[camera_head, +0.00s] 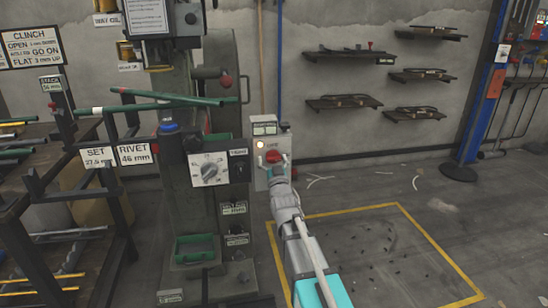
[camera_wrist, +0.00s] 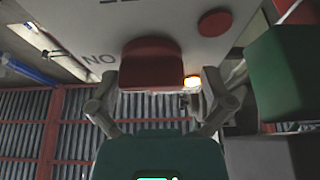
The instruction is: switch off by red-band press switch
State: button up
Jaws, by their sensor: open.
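A pale switch box (camera_head: 262,178) stands at the right side of the press (camera_head: 205,60), with a red switch knob (camera_head: 273,156) on its face. My gripper (camera_head: 276,172) is at the box, just below the knob and partly covering it. In the wrist view the red knob (camera_wrist: 150,60) is wide and blocky, and my gripper (camera_wrist: 160,82) is open with one finger on either side of it. Contact cannot be told. A lamp (camera_wrist: 192,82) beside the knob glows; a pale lit lamp shows on the box in the head view (camera_head: 261,145). I cannot make out a red band on the press.
A round red button (camera_wrist: 214,22) is on the same panel. A dial plate (camera_head: 209,170) is left of the box. Green rods (camera_head: 165,104) cross the press front. A rack (camera_head: 60,190) stands at left. The yellow-marked floor (camera_head: 370,255) at right is mostly clear.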

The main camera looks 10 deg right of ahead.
jog(key=shift+d, duration=0.25)
